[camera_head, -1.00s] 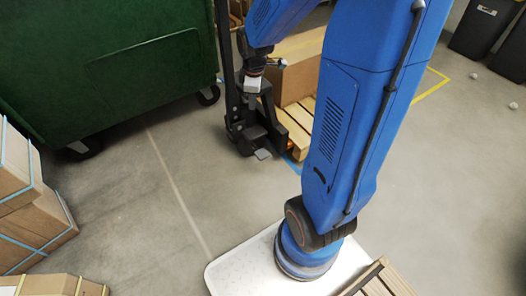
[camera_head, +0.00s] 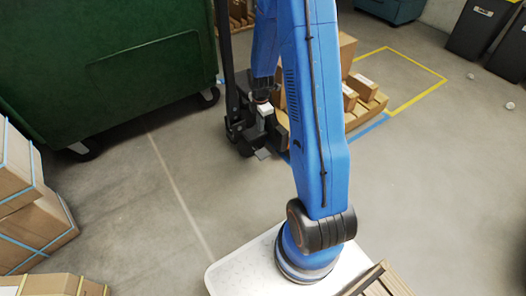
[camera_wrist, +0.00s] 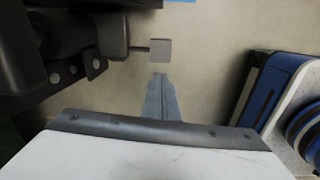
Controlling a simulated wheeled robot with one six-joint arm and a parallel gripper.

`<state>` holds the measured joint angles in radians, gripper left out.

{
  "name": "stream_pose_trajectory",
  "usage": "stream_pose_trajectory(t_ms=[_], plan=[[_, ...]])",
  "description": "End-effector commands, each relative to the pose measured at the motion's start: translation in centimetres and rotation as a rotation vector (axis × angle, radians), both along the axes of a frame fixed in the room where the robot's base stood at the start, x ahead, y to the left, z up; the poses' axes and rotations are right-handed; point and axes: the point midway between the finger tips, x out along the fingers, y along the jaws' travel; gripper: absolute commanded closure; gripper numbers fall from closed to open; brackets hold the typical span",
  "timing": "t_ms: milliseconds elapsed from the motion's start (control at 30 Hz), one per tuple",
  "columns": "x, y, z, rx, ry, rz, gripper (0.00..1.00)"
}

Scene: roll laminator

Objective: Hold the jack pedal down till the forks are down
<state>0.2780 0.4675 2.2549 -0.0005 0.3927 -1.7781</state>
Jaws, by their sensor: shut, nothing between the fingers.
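The dark jack (camera_head: 243,138) stands on the floor behind my arm in the head view, its tall post beside the green bin. Its pedal (camera_head: 263,153), a small grey plate, sticks out low at the front. In the wrist view the pedal (camera_wrist: 160,50) is a square plate on a short rod. My gripper (camera_wrist: 162,78) is shut and empty, its fingertips pointing at the pedal with a small gap in the picture. I cannot tell its height above the pedal. In the head view my gripper (camera_head: 267,128) is above the pedal. The forks are hidden.
A green bin (camera_head: 140,60) on casters stands left of the jack. Cartons (camera_head: 362,88) are to the right, behind my arm, near a yellow floor outline (camera_head: 433,92). Strapped boxes (camera_head: 30,215) stand at the left edge. The floor before the jack is clear.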

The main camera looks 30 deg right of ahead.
Motion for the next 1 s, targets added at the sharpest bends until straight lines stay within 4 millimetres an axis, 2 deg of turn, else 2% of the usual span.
stream_pose_trajectory(t_ms=[100,233,400,767,1000], plan=[[0.1,-0.6,-2.2,0.003,0.015,0.047,1.00],[0.2,-1.0,-3.6,0.005,0.023,0.084,1.00],[0.2,-1.2,-4.3,0.006,0.026,0.105,1.00],[0.2,-1.2,-4.4,0.006,0.026,0.105,1.00],[0.2,-1.2,-6.3,0.007,0.029,0.105,1.00]])
